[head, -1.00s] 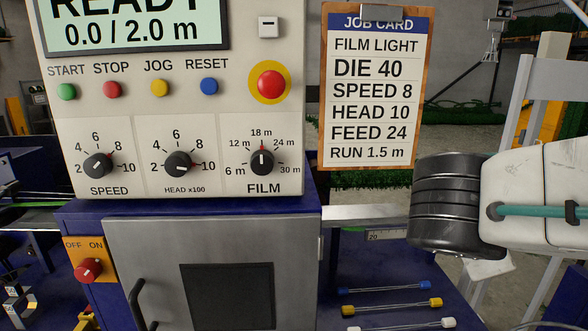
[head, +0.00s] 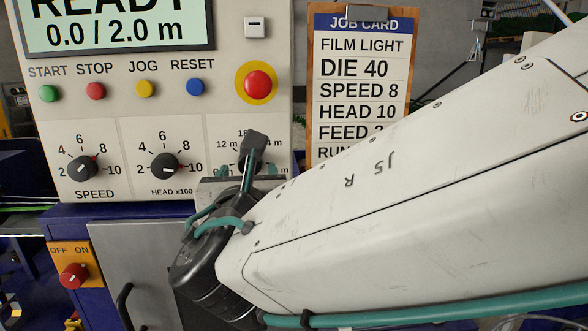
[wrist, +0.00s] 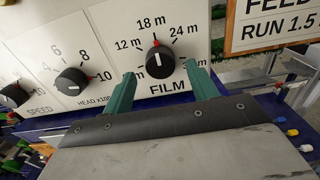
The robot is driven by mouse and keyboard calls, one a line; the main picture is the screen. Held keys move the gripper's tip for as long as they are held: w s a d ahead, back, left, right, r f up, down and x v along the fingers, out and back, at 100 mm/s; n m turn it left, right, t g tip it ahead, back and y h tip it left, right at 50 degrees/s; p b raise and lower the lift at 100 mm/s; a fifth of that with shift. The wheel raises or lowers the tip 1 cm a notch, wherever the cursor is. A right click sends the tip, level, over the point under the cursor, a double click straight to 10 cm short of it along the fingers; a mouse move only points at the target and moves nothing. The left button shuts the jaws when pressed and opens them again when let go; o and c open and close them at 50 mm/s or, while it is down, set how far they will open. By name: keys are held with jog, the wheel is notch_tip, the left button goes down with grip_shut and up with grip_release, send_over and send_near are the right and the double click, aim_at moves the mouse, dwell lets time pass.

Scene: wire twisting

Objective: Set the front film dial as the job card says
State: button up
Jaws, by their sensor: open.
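The front film dial (wrist: 160,62) is a black knob on the white panel, labelled FILM. Its red-tipped pointer aims up at 18 m in the wrist view. In the head view my arm hides the knob. My gripper (wrist: 160,74) is open in front of the dial, with one teal finger to the left and one to the right of the knob.
The speed knob (head: 82,168) and head knob (head: 165,166) sit left of the film dial. Above them are coloured buttons and a red emergency button (head: 258,84). The display (head: 115,25) reads READY, 0.0 / 2.0 m. An orange off/on switch (head: 74,276) is lower left.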

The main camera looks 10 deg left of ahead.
jog(key=shift+x, duration=1)
jog(key=c, duration=1)
jog(key=shift+m, duration=0.5)
jog(key=m, duration=0.3)
jog(key=shift+m, duration=0.4)
jog(key=m, duration=0.4)
jog(key=shift+m, duration=0.4)
